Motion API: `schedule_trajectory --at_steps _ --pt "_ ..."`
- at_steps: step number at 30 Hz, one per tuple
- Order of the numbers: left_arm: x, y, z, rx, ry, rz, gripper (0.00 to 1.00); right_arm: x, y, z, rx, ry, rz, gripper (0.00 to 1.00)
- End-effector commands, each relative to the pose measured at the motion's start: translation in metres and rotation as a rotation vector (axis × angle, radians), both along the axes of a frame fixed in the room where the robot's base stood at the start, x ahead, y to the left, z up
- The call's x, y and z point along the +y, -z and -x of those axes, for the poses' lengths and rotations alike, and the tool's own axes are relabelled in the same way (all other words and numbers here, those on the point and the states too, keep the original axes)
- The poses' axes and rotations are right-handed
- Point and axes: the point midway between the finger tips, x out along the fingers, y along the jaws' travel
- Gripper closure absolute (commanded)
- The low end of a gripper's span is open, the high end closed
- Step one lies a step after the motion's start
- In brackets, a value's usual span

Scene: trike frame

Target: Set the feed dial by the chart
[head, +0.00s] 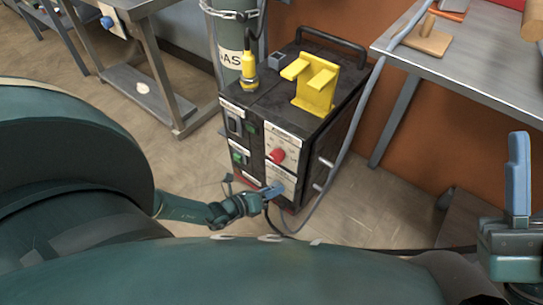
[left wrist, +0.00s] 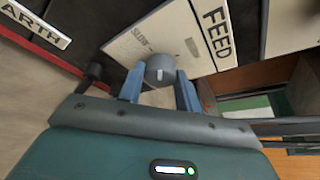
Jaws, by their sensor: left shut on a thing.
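The feed dial (left wrist: 160,70) is a round grey knob with a pale mark, on a white panel lettered FEED and SLOW. My left gripper (head: 271,191) is shut on this dial at the lower front of the black machine (head: 338,148). In the left wrist view its two blue fingers stand on either side of the knob. In the head view the gripper hides most of the dial. My right gripper (head: 518,180) is at the right edge, away from the machine; its finger gap cannot be made out. I cannot make out a chart in either view.
A red knob (head: 277,155) sits just above the feed dial. A yellow bracket (head: 313,82) and yellow fitting (head: 249,72) are on the machine's top. A grey hose runs down its right side. A gas cylinder (head: 229,35) stands behind, and a metal table (head: 465,60) is to the right.

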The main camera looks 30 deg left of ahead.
Motion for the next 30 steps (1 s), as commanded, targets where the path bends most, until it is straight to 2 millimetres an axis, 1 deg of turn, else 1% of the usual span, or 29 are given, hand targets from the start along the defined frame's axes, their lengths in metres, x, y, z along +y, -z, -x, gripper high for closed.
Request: schedule_trajectory --at_steps 1,9,15,24,30 --pt "0.0021 -0.0012 -0.0035 -0.003 -0.001 0.040 0.89 -0.0001 0.0003 0.0000 0.000 0.000 0.000 0.66" --pt "0.0019 0.0000 -0.0035 0.017 -0.002 0.289 0.89 -0.0003 0.0003 -0.0002 0.000 0.001 0.001 0.66" --pt "0.0022 0.0004 -0.0036 0.029 -0.004 0.439 0.89 -0.0004 0.0002 -0.0002 0.000 0.001 0.001 0.66" --pt "0.0024 0.0010 -0.0036 0.040 -0.006 0.579 0.89 -0.0003 0.0002 -0.0003 0.000 0.001 0.001 0.66" --pt "0.0029 0.0008 -0.0038 0.043 -0.007 0.615 0.89 -0.0003 0.0002 -0.0003 0.000 0.001 0.001 0.66"
